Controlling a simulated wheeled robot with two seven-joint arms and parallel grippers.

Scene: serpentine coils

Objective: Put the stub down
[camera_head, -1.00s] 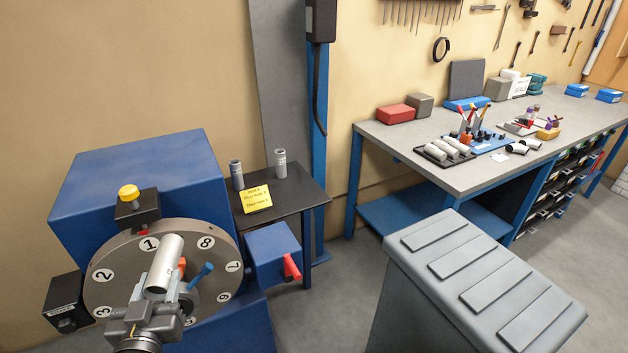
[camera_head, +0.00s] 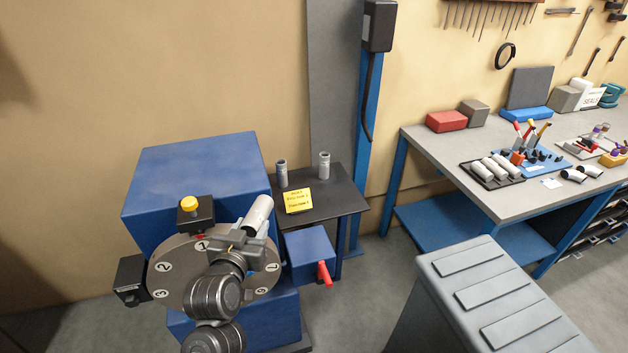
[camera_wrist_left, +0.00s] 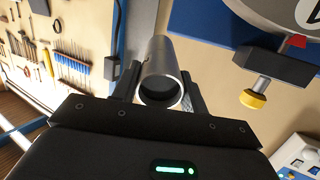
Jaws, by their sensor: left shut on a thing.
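My left gripper (camera_head: 251,231) is shut on a silver, hollow cylindrical stub (camera_head: 258,213). In the head view it holds the stub tilted in front of the numbered dial's upper right edge. In the left wrist view the stub (camera_wrist_left: 161,75) sits between the two fingers, its open end facing the camera. The gripper and my arm hide much of the dial (camera_head: 167,262). My right gripper is not in view.
A small dark side table (camera_head: 340,195) holds two upright grey cylinders (camera_head: 281,173) (camera_head: 324,165) and a yellow note (camera_head: 298,201). Bare tabletop shows around them. A blue box with a red handle (camera_head: 324,274) stands in front. A workbench (camera_head: 430,147) is at right.

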